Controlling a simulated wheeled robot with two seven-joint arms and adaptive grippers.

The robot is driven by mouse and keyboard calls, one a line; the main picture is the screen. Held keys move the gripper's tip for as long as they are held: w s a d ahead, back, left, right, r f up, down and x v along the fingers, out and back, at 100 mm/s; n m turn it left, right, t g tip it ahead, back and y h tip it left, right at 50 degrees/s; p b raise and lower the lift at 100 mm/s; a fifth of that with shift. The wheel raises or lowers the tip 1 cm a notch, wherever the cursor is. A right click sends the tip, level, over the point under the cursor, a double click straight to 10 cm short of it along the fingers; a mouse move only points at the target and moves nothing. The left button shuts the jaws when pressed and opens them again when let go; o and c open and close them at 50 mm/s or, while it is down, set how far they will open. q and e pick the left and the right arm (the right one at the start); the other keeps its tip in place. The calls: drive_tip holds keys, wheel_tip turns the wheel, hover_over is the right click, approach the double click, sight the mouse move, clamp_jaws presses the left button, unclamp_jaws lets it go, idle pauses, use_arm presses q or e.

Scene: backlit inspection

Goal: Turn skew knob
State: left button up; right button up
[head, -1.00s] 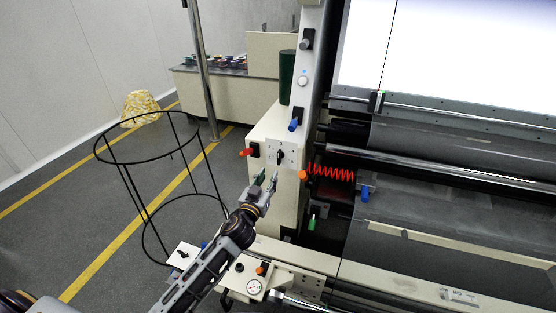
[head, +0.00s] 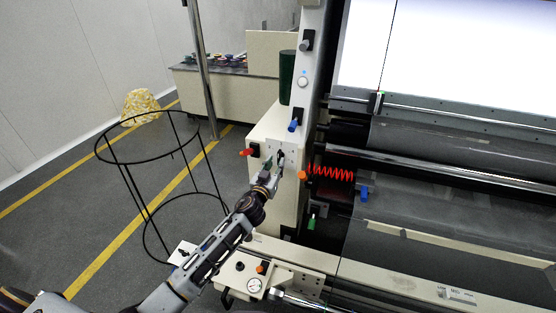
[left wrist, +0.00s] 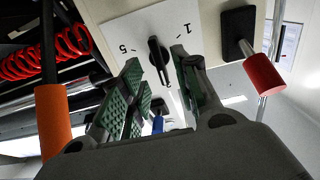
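The black skew knob (head: 281,157) sits on a pale square plate on the cream machine box. In the left wrist view the knob (left wrist: 158,52) shows on a white plate (left wrist: 128,30) marked 5 and 1, and its bar is roughly upright in the picture. My left gripper (head: 274,168) is right at the plate. In the left wrist view its two green-padded fingers (left wrist: 156,80) are apart, with the knob showing in the gap between their tips. Whether a finger touches the knob I cannot tell. My right gripper is not in view.
A red-tipped lever (head: 247,152) is left of the plate and an orange handle (head: 303,175) is to its right. A blue handle (head: 293,125) is above. A red coil (head: 331,173) hangs by the rollers. A black wire stand (head: 147,127) is on the floor at left.

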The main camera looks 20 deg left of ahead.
sight(278, 159)
use_arm(q)
drive_tip(key=shift+w+d, duration=0.1)
drive_tip(key=shift+w, duration=1.85)
clamp_jaws()
